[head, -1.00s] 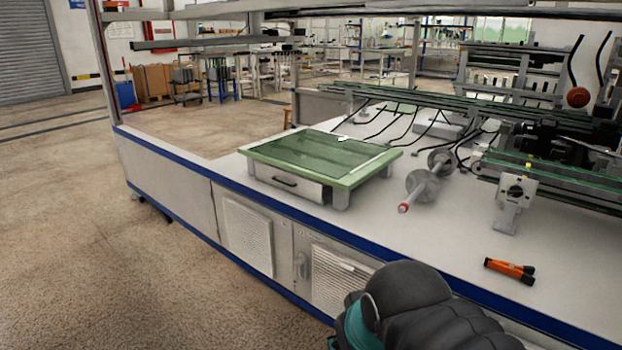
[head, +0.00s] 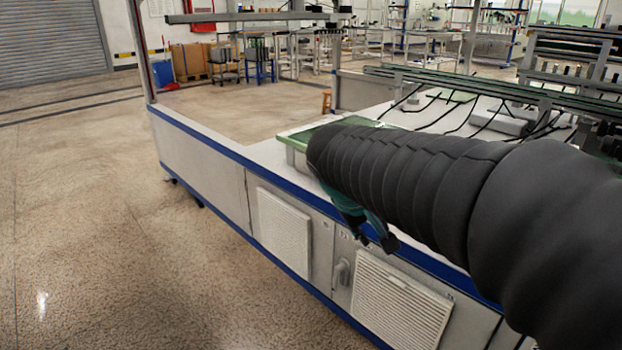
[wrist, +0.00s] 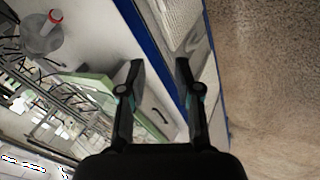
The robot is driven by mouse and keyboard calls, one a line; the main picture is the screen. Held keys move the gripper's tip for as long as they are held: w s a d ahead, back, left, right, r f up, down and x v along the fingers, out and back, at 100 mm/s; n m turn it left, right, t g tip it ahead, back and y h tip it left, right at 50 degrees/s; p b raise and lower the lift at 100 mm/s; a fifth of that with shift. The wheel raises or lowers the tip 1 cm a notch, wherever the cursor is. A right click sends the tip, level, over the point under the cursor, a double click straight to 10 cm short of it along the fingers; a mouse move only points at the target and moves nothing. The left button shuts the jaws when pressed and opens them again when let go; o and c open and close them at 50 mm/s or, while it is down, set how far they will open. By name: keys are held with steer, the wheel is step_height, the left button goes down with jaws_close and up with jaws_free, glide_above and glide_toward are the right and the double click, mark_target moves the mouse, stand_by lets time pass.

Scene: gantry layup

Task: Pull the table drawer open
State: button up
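The small table unit with a green top (head: 300,138) stands on the white bench. In the head view my arm hides its drawer front. In the wrist view the unit's green edge (wrist: 98,82) lies left of my gripper. The pale drawer front (wrist: 150,90) shows between and behind the fingers, with a dark bar handle (wrist: 160,115) on it. My gripper (wrist: 158,78) is open and empty, its fingers spread beside the drawer front and not seen touching the handle. In the head view my gripper (head: 368,232) hangs over the bench's front edge. The drawer looks shut.
The bench's blue front edge (head: 225,150) runs past the unit, with vented cabinet doors (head: 285,228) below. In the wrist view a grey spool with a red tip (wrist: 45,32) stands on the bench. The floor (head: 100,230) in front is clear.

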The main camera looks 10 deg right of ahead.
steer(key=w+a+f+n+t+h+b, duration=0.1)
steer(key=w+a+f+t+h, duration=0.3)
steer(key=w, duration=0.6)
steer(key=w+a+n+g+h+b, duration=0.1)
steer(key=w+a+n+b, duration=0.1)
steer(key=w+a, duration=0.6)
steer(key=w+a+f+n+t+h+b, duration=0.1)
steer(key=w+a+f+t+h, duration=0.15)
steer(key=w, duration=1.05)
steer(key=shift+g, duration=0.25)
steer(key=x, duration=1.2)
steer(key=shift+w+d+r, duration=0.15)
steer(key=shift+d+r, duration=0.05)
steer(key=shift+d, duration=0.25)
jaws_close()
